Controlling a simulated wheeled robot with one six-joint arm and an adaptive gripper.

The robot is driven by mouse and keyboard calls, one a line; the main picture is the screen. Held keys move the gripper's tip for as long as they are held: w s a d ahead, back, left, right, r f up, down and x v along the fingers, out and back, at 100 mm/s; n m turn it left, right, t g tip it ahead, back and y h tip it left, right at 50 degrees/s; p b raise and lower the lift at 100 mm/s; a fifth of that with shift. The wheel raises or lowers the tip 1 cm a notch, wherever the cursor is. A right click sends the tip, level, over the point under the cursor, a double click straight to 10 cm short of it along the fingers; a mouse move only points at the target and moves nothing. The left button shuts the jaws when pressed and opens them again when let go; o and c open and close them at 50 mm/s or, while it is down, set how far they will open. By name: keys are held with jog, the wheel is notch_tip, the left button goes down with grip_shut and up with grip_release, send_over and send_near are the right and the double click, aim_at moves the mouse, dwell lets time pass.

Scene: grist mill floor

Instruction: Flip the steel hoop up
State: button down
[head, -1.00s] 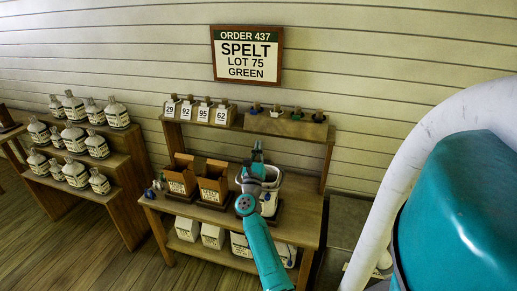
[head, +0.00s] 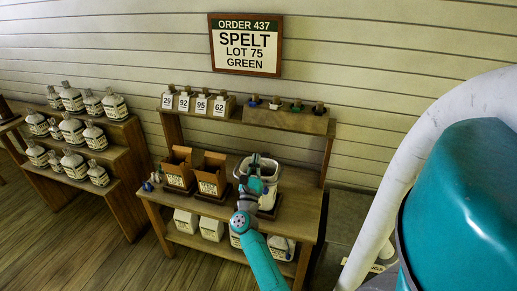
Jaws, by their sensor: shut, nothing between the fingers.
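A white bin with a dark grey rim (head: 270,163) stands on the table, right of two brown boxes. A thin grey line around its top appears to be the steel hoop, but it is too small to tell whether it is up or down. My gripper (head: 253,172) is shut and empty, in front of the bin and overlapping it in the picture. I cannot tell whether it touches the bin or hoop. My arm hides the bin's lower left part.
Two open brown boxes (head: 211,182) stand left of the bin. A shelf with numbered tags (head: 201,104) and several stoppers (head: 296,106) is above. White containers (head: 211,228) fill the lower shelf. The tabletop right of the bin (head: 300,200) is clear.

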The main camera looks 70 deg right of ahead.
jog(key=v, duration=0.6)
jog(key=shift+f, duration=0.45)
jog(key=s+a+f+n+t, duration=0.2)
jog(key=a+f+n, duration=0.1)
jog(key=f, duration=0.7)
jog(key=s+a+f+n+t+y, duration=0.1)
jog(key=s+a+f+n+t, duration=0.2)
jog(key=f, duration=0.7)
jog(key=shift+a+n+t, duration=0.3)
jog(key=shift+a+n, duration=0.2)
jog(key=shift+s+r, duration=0.1)
